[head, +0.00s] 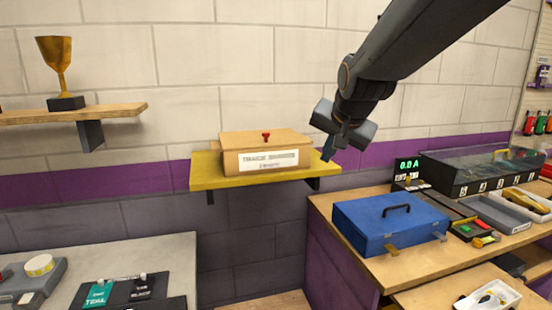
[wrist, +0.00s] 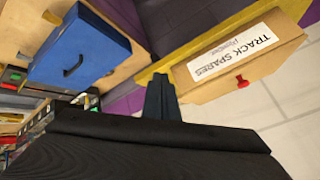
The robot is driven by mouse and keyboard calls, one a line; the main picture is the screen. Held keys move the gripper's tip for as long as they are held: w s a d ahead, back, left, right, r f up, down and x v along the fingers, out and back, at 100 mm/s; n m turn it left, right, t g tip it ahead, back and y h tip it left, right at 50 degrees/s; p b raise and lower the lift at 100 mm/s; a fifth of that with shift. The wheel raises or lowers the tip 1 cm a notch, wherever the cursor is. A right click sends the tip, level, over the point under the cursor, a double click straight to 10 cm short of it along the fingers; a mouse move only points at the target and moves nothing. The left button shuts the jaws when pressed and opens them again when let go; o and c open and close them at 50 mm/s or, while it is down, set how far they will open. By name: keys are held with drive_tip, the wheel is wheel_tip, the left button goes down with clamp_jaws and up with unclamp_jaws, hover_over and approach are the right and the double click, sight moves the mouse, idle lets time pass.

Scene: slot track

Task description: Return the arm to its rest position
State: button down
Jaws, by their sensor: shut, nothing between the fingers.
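My gripper (head: 328,149) hangs at the end of my arm, in front of the wall and just right of the tan box on the yellow shelf. Its fingers are together with nothing between them; they also show in the wrist view (wrist: 161,92). The tan box (head: 266,158) is closed, with a red knob on its lid and a white label that reads TRACK SPARES in the wrist view (wrist: 235,55). It sits on the yellow shelf (head: 206,181). My gripper appears apart from the box.
A blue case (head: 375,222) with a black handle lies on the wooden bench (head: 330,206) at right, near a green-lit display (head: 406,165) and a clear-topped case (head: 480,170). A gold trophy (head: 57,62) stands on the left shelf. A grey table (head: 180,258) is lower left.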

drive_tip(key=s+d+f+n+g, duration=0.3)
drive_tip(key=s+f, duration=0.8)
drive_tip(key=f, duration=0.2)
drive_tip(key=s+d+f+n+g+b, duration=0.1)
drive_tip(key=s+d+f+n+g, duration=0.1)
drive_tip(key=s+f, duration=0.9)
wheel_tip(320, 180, down, 2)
drive_tip(key=shift+s+d+f+n+g+h+b, duration=0.1)
drive_tip(key=shift+s+d+n+g+h+b, duration=0.25)
drive_tip(key=shift+d+g, duration=0.55)
drive_tip(key=shift+a, duration=0.15)
